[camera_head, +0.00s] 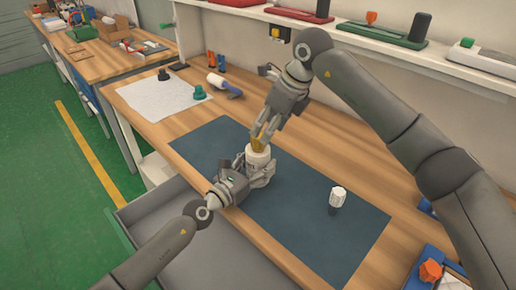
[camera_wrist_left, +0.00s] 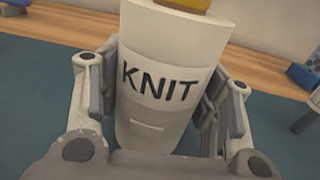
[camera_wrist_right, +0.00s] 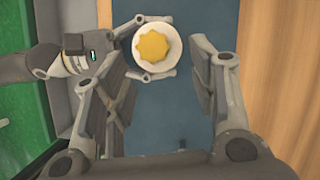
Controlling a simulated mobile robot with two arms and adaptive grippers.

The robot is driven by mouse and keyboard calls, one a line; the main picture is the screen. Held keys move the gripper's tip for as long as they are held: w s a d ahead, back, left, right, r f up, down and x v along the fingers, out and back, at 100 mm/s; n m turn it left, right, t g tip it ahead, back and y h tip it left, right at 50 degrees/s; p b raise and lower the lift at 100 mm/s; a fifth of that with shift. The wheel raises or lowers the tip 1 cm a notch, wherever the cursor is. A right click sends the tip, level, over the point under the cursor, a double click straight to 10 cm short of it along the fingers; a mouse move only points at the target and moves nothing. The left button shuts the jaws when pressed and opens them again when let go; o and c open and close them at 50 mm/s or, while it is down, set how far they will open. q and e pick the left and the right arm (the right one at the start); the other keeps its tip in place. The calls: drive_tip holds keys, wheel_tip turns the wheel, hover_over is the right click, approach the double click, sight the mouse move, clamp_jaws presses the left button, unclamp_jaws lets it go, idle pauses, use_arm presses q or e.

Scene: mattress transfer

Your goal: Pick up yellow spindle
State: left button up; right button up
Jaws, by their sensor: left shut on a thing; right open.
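A yellow spindle (camera_wrist_right: 152,46) with a scalloped edge sits on top of a white container marked KNIT (camera_wrist_left: 155,92). In the head view, the yellow (camera_head: 257,145) shows just below the right fingers. My left gripper (camera_head: 252,174) is shut on the white container, one finger on each side, and holds it upright at the blue mat. My right gripper (camera_head: 268,124) is open and points down from above, close to the spindle. In the right wrist view, the spindle lies beyond the gap between my open fingers (camera_wrist_right: 162,82). Whether they touch it cannot be told.
A blue mat (camera_head: 300,215) covers the bench middle; a white-topped piece (camera_head: 338,197) stands on its right. A white sheet (camera_head: 155,98) with dark green pieces lies at the left. An open drawer (camera_head: 165,215) juts out in front. A shelf (camera_head: 350,35) runs behind.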

sight(258, 149)
drive_tip(key=x, duration=0.2)
drive_tip(key=a+x, duration=0.1)
drive_tip(key=x, duration=0.2)
drive_tip(key=shift+w+a, duration=0.1)
drive_tip(key=shift+a, duration=0.05)
drive_tip(key=shift+r, duration=0.15)
clamp_jaws()
